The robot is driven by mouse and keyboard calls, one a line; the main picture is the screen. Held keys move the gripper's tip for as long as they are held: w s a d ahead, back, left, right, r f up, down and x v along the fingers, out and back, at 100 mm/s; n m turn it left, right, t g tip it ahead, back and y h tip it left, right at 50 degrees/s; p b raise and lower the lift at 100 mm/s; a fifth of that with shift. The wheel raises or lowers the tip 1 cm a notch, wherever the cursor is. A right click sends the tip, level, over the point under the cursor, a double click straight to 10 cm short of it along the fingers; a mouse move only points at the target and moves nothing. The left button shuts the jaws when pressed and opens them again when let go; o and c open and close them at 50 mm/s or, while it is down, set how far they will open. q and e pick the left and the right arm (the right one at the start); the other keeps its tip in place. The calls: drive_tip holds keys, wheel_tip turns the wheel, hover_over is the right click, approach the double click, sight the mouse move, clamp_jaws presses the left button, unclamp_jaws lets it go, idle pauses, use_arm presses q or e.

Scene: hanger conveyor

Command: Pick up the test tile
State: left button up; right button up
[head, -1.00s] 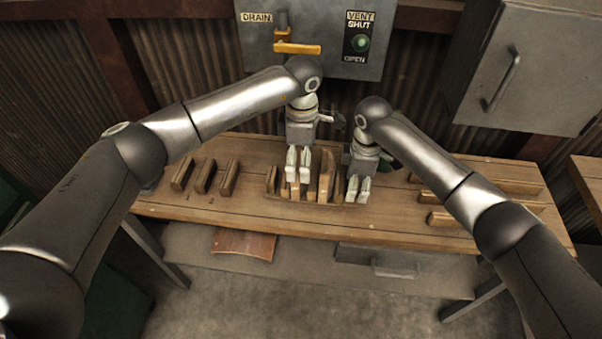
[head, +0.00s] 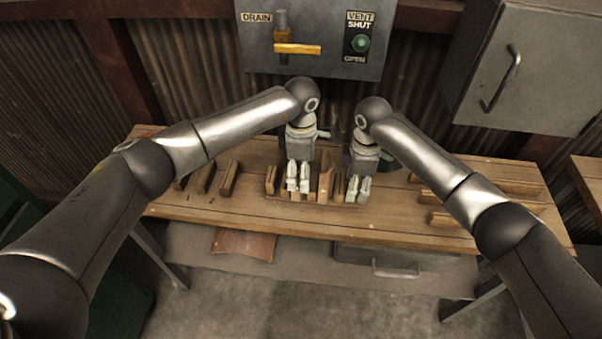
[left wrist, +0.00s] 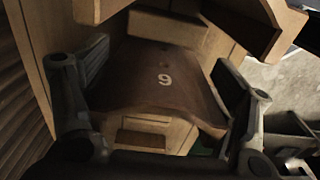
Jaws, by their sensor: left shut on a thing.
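In the left wrist view a dark brown tile (left wrist: 150,85) with a pale digit, 6 or 9, lies between the two finger pads of my left gripper (left wrist: 162,82), which is shut on it. In the head view my left gripper (head: 298,178) is low over the wooden rack (head: 315,206) in the middle of the bench, among upright wooden pieces. The tile cannot be made out there. My right gripper (head: 358,188) is at the rack's right end, fingers pointing down; whether it is open or shut is unclear.
A tall wooden piece (head: 325,183) stands between the two grippers. Several wooden blocks (head: 204,177) stand at the bench's left, and long wooden bars (head: 455,219) lie at its right. A grey panel (head: 393,50) with an orange handle (head: 297,49) is on the wall behind.

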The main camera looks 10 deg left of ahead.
drive_tip(key=shift+r, duration=0.1)
use_arm(q)
drive_tip(key=shift+r, duration=0.25)
drive_tip(key=shift+c, duration=0.7)
wheel_tip(320, 180, up, 10)
drive_tip(key=shift+f, duration=0.25)
drive_tip(key=shift+c, duration=0.7)
use_arm(e)
drive_tip(key=o, duration=1.2)
drive_tip(key=shift+c, duration=0.2)
